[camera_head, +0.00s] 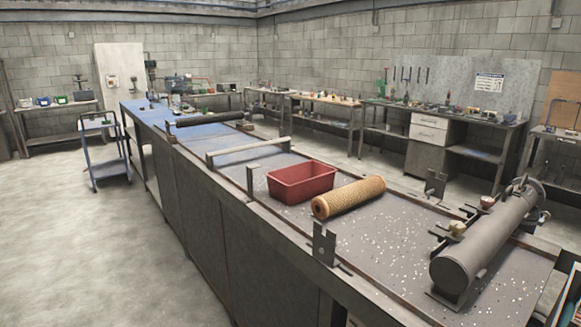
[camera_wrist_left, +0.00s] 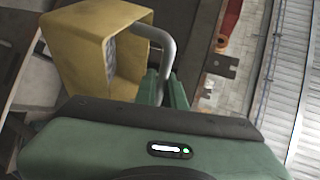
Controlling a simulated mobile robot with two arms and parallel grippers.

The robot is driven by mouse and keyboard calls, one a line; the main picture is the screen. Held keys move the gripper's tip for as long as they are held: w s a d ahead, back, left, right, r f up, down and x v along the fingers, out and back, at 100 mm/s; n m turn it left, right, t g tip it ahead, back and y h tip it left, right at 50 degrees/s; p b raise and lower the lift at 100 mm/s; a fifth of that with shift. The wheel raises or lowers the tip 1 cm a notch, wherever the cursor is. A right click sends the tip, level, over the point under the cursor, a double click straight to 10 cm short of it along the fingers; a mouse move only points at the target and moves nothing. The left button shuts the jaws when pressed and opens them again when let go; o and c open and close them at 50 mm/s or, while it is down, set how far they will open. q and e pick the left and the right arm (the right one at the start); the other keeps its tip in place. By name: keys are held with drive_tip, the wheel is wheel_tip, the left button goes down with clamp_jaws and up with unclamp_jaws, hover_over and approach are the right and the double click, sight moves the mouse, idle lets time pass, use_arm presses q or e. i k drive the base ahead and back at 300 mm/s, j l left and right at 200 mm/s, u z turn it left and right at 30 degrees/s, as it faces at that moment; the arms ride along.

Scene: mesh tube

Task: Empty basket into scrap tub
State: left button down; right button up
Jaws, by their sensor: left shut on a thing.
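A tan mesh tube (camera_head: 349,197), likely the basket, lies on its side on the bench in the head view. A red open tub (camera_head: 302,185) stands just left of it on the bench. No gripper shows near either in the head view. In the left wrist view my left gripper (camera_wrist_left: 165,92) is shut on the bent grey handle (camera_wrist_left: 163,42) of a yellow boxy thing (camera_wrist_left: 82,55). Its inner face looks grey; I cannot tell what it is. The jaw contact is partly hidden behind the gripper body. My right gripper is not in view.
A large dark cylinder (camera_head: 487,240) lies at the right end of the long bench (camera_head: 375,245). White flecks are scattered across the bench top. Notched upright brackets (camera_head: 324,243) stand along its edges. A blue trolley (camera_head: 105,152) stands left; the floor (camera_head: 70,235) there is clear.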

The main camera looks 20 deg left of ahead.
sight(302, 182)
drive_tip(key=i+j, duration=0.15)
drive_tip(key=j, duration=0.2)
drive_tip(key=i+j+z, duration=0.15)
drive_tip(key=j, duration=0.65)
drive_tip(key=i+j+z, duration=0.15)
drive_tip(key=j, duration=0.2)
drive_tip(key=i+j, duration=0.1)
drive_tip(key=j, duration=0.3)
drive_tip(key=i+j, duration=0.15)
drive_tip(key=j, duration=0.15)
drive_tip(key=i+j+z, duration=0.15)
drive_tip(key=j, duration=0.2)
drive_tip(key=i+j, duration=0.2)
drive_tip(key=i+j+z, duration=0.15)
drive_tip(key=j, duration=0.3)
drive_tip(key=i+j, duration=0.15)
drive_tip(key=j, duration=0.2)
drive_tip(key=i+j+z, duration=0.15)
drive_tip(key=j, duration=0.2)
